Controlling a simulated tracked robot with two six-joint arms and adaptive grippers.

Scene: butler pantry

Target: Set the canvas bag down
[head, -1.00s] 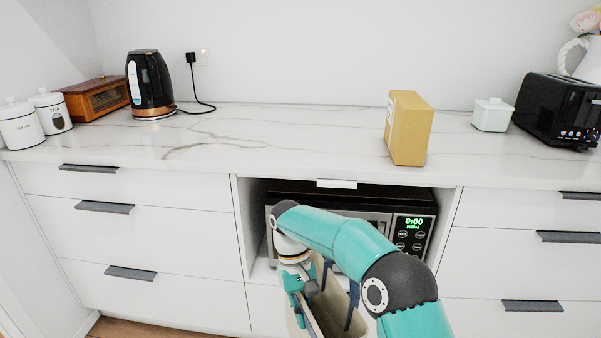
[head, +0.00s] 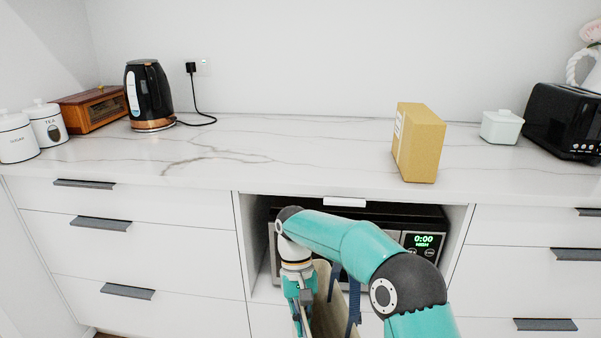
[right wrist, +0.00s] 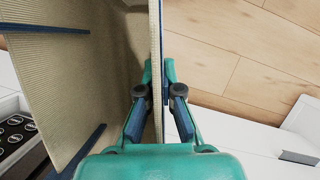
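The canvas bag (head: 324,316) is beige with dark blue straps and hangs low in front of the microwave, below the counter edge. Its lower part is cut off by the head view. In the right wrist view its inner wall (right wrist: 82,85) and blue trim show, with the mouth open. My right gripper (right wrist: 157,88) is shut on the bag's thin upper wall, one finger on each side. In the head view this gripper (head: 302,312) is partly cut off at the bottom edge. My left gripper is not in view.
The marble counter (head: 280,155) has a wide clear middle. A tan box (head: 420,145), a small white lidded pot (head: 502,127) and a black toaster (head: 565,120) stand right; a kettle (head: 148,95) stands left. The microwave (head: 422,241) sits in a niche. Wooden floor (right wrist: 230,55) lies below.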

